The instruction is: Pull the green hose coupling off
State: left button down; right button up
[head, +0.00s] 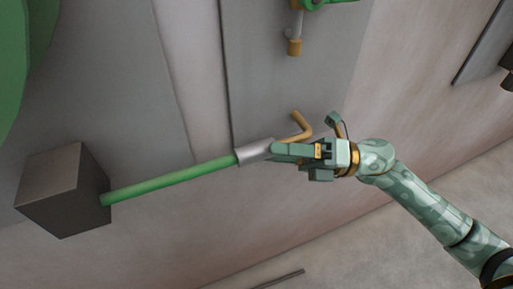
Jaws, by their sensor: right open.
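The green hose (170,181) runs from a dark grey box (50,190) at the left to a silver coupling sleeve (254,153) at its right end. A bent brass pipe (300,126) comes out just beyond the sleeve. My right gripper (305,140) is at the right end of the sleeve, with its fingers apart. One finger overlaps the sleeve's end in the picture; the other stands out above, to the right of the brass bend. I cannot tell whether the fingers touch the coupling. My left gripper is not in view.
A brass fitting with a green part (294,46) hangs on the grey panel (340,70) at the top. A large green curved body (20,50) fills the upper left corner. A thin dark bar (280,280) lies at the bottom. Space below the hose looks clear.

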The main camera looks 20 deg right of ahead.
aim_at(231, 159)
jog(key=shift+x, duration=2.15)
grip_shut()
jog(key=a+p, duration=0.1)
jog(key=a, duration=0.3)
jog(key=shift+s+r+p, duration=0.15)
jog(key=shift+r+p, duration=0.05)
jog(key=shift+p, duration=0.15)
jog(key=shift+a+f, duration=0.1)
jog(key=shift+a, duration=0.25)
jog(key=shift+f, duration=0.1)
